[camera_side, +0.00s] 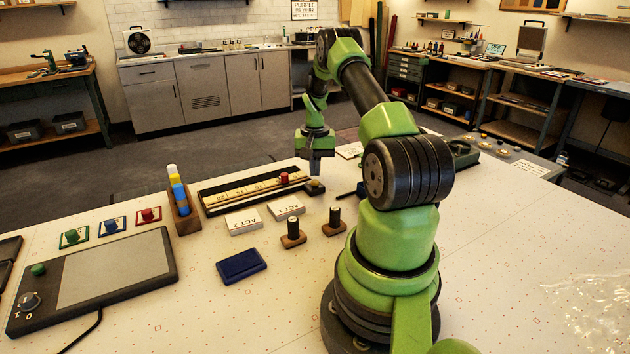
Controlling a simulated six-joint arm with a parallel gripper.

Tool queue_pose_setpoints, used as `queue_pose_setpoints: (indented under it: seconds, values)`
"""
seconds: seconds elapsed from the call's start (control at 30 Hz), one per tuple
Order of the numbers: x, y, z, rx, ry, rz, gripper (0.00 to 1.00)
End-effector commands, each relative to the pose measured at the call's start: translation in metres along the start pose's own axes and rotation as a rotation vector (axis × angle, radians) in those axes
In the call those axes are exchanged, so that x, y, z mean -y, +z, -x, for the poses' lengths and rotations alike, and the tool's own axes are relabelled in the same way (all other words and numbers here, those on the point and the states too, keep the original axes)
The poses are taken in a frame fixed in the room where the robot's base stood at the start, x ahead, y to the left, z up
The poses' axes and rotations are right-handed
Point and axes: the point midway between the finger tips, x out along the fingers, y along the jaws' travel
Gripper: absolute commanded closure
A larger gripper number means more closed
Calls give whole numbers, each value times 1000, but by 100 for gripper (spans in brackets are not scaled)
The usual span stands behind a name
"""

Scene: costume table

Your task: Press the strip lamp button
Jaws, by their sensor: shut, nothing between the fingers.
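My green gripper (315,172) points straight down with its dark fingers shut and empty. It is just above a small dark square button box (315,188) with a yellowish top, at the right end of the black tray. I cannot tell whether the fingertips touch it. No label shows which button belongs to the strip lamp. Green (74,236), blue (111,226) and red (148,215) buttons sit on small framed plates at the left.
A black tray (215,211) with a numbered strip (235,190) and red knob (284,177) lies left of the gripper. ACT cards (243,220), two wooden stands (293,240), a blue pad (241,264) and a wooden rack (186,222) stand nearby. The front centre is clear.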

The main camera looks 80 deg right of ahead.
Motion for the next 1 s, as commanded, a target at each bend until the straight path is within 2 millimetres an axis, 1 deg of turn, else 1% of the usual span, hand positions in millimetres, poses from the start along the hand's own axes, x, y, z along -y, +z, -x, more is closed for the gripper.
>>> queue_pose_setpoints:
  seconds: [0.83,1.0]
  values:
    - [0,0,-22,0,0,0,100]
    - [0,0,-21,0,0,0,100]
